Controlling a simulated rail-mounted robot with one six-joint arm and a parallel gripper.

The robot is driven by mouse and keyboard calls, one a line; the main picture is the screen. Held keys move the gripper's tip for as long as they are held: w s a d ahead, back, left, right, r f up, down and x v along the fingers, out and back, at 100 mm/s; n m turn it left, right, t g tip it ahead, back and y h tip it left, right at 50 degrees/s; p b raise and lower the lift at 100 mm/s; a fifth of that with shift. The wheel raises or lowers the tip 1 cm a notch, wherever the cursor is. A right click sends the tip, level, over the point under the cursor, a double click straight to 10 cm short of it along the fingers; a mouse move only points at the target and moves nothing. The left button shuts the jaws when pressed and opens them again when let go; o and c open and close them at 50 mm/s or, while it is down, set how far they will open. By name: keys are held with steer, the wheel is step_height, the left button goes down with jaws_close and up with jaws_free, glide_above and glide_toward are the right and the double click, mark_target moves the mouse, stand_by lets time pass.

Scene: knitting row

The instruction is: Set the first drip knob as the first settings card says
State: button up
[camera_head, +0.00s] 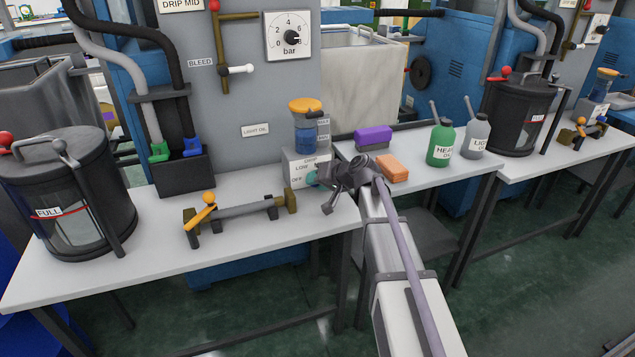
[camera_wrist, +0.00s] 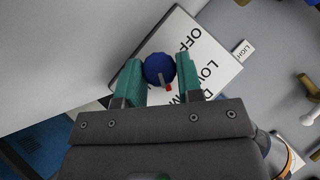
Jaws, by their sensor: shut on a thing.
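The first drip knob (camera_wrist: 158,68) is round and blue in the wrist view, with a small red mark on its lower right edge. My gripper (camera_wrist: 158,80) has its teal fingers on both sides of the knob, closed on it. The knob sits on a white box face (camera_wrist: 205,55) lettered OFF and LOW, with further letters cut off by my gripper. In the head view my gripper (camera_head: 318,179) is at the front of the box (camera_head: 296,158) and hides the knob. A card (camera_head: 180,4) at the top left reads DRIP MID.
An orange-capped blue oiler (camera_head: 306,125) stands on the box. A purple brush (camera_head: 373,137), an orange block (camera_head: 393,168) and green (camera_head: 440,143) and grey (camera_head: 474,137) bottles stand to the right. A bar with an orange lever (camera_head: 240,212) lies on the bench to the left.

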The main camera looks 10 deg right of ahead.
steer(key=o, duration=0.9)
steer(key=p+v, duration=0.6)
steer(key=v, duration=0.4)
steer(key=shift+s+d+r, duration=0.15)
steer(key=shift+s+d, duration=0.05)
steer(key=shift+s, duration=0.15)
steer(key=s+a+f+g+h, duration=0.2)
steer(key=s+f+g+h, duration=0.1)
steer(key=s, duration=0.5)
steer(key=s+a+f+n+g+h, duration=0.1)
steer(key=s+f+g+h, duration=0.15)
steer(key=s, duration=0.55)
steer(key=s+a+f+g+h, duration=0.2)
steer(key=s+g, duration=0.1)
steer(key=s, duration=0.5)
steer(key=shift+n, duration=0.4)
steer(key=r+p, duration=0.8)
steer(key=a+r+p, duration=0.1)
steer(key=r+p, duration=0.6)
steer(key=p, duration=0.1)
steer(key=w+r+p, duration=0.1)
steer(key=r+p, duration=0.7)
steer(key=shift+a+r, duration=0.2)
steer(key=shift+r, duration=0.1)
